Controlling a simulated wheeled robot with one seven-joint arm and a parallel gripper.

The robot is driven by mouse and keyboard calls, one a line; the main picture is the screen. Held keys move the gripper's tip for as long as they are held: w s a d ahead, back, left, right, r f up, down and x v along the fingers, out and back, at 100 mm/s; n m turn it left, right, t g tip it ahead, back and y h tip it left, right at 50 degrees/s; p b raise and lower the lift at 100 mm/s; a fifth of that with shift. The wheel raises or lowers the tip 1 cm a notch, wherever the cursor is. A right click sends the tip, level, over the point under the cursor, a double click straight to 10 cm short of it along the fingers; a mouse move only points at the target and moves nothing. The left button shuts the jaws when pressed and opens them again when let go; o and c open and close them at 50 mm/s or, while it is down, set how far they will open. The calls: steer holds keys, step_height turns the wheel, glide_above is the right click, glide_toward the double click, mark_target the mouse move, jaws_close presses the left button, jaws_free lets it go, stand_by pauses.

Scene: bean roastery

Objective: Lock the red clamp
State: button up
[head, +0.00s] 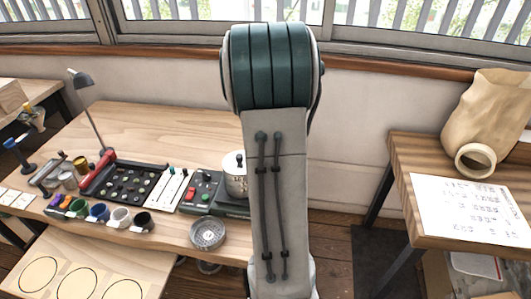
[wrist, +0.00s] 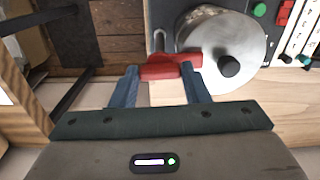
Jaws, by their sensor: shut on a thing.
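In the wrist view, the red clamp (wrist: 172,66) is a short red lever beside a round metal pot lid with a black knob (wrist: 229,66). My gripper (wrist: 161,76) has its two blue-grey fingers on either side of the red lever and is shut on it. The lever lies roughly crosswise in the picture, its right end against the edge of the lid. In the head view, my arm hides the clamp and my gripper. The metal pot (head: 235,182) shows partly there, just left of my arm.
A control box with red and green buttons (head: 203,190) stands left of the pot. A bean tray (head: 128,187), several cups and a round metal dish (head: 207,234) share the wooden bench (head: 150,125). Right of my arm, a side table (head: 400,150) holds a sack and a paper sheet.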

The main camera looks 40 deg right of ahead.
steer(key=shift+m, duration=0.6)
steer(key=o, duration=1)
steer(key=shift+r, duration=0.1)
step_height(320, 180, up, 14)
steer(key=shift+f, duration=0.15)
